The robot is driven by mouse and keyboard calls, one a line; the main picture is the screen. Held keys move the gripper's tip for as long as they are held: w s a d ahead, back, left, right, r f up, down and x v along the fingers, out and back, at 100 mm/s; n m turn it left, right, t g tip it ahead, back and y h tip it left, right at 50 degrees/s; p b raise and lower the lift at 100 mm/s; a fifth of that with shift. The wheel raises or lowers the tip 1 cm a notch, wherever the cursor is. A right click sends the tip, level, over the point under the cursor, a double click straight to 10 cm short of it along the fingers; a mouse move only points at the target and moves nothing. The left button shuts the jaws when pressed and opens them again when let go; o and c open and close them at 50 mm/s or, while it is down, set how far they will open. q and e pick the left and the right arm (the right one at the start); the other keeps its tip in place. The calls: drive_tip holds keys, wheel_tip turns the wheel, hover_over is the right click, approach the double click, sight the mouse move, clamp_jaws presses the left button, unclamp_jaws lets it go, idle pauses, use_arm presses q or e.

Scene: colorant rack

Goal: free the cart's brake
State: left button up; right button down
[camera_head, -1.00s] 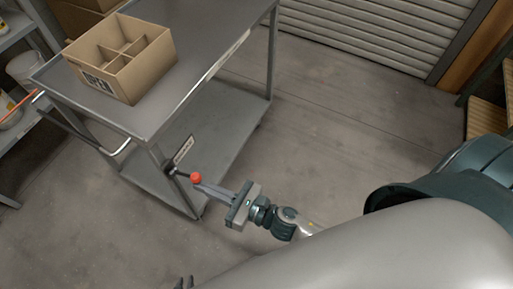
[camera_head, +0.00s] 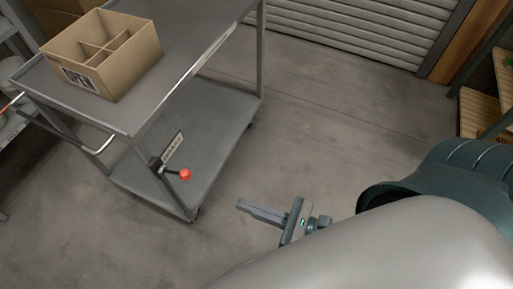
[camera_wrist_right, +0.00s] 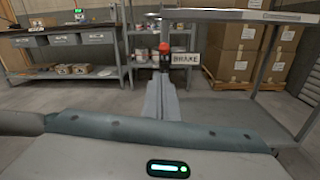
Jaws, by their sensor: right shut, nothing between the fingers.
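The grey metal cart (camera_head: 205,45) stands at the left in the head view. Its brake lever (camera_head: 170,171) with a red knob (camera_head: 185,174) sticks out from the near leg, beside a small label plate. In the right wrist view the red knob (camera_wrist_right: 164,48) and the BRAKE label (camera_wrist_right: 186,59) show beyond the fingertips. My right gripper (camera_head: 240,205) is shut and empty, with its fingers pointing left toward the cart. It is apart from the knob, to its right and lower in the picture. My left gripper is not seen in the head view.
An open divided cardboard box (camera_head: 85,65) sits on the cart's top. The floor (camera_head: 310,130) right of the cart is clear. A roller shutter (camera_head: 365,25) is at the back. Shelves (camera_wrist_right: 70,55) and stacked boxes (camera_wrist_right: 225,55) stand behind the cart in the wrist view.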

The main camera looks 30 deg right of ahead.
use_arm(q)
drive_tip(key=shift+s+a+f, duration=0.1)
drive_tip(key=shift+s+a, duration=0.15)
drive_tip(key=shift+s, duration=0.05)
use_arm(e)
drive_tip(key=shift+v, duration=0.9)
drive_tip(key=shift+f, duration=0.1)
